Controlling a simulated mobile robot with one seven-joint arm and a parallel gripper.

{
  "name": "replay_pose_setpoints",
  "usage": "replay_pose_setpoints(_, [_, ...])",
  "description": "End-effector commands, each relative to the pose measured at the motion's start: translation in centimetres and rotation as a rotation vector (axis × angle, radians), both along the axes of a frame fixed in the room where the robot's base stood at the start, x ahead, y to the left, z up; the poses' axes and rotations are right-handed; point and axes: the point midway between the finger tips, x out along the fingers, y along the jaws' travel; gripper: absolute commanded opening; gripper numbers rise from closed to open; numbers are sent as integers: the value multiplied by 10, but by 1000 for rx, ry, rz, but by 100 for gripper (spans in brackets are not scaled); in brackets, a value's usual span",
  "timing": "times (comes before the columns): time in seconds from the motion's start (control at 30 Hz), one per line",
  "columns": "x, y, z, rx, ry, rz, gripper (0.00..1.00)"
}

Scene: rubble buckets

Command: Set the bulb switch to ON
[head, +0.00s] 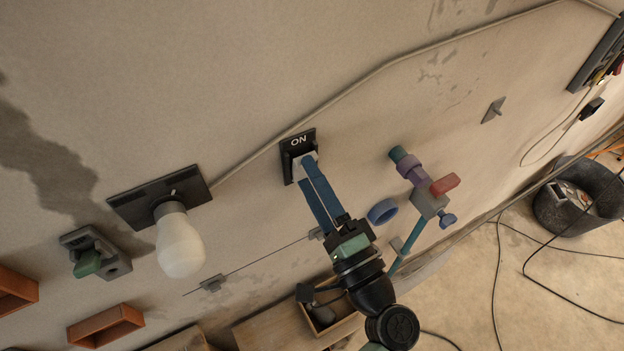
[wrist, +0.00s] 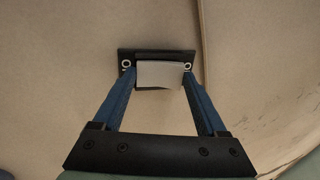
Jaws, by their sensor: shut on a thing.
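The bulb switch (head: 289,168) is a black plate on the wall with the word ON at its top and a light lever. In the wrist view the switch plate (wrist: 155,54) shows with its pale lever (wrist: 160,75) sticking out. My gripper (head: 311,165) reaches up to the switch with its blue fingers at the lever. In the wrist view my gripper (wrist: 159,80) has one finger on each side of the lever, shut on it. The white bulb (head: 180,245) hangs from a dark plate to the left and looks unlit.
A grey-green latch (head: 90,256) is at the left. A dark bucket (head: 574,209) stands on the floor, with loose cables nearby.

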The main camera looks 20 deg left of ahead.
Motion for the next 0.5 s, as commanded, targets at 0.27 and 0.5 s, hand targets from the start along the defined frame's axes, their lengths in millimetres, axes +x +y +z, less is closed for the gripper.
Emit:
replay_pose_setpoints(0.27, [-1,-1,10,-61,58,-1,19])
replay_pose_setpoints(0.5, [-1,-1,18,-172,170,0,19])
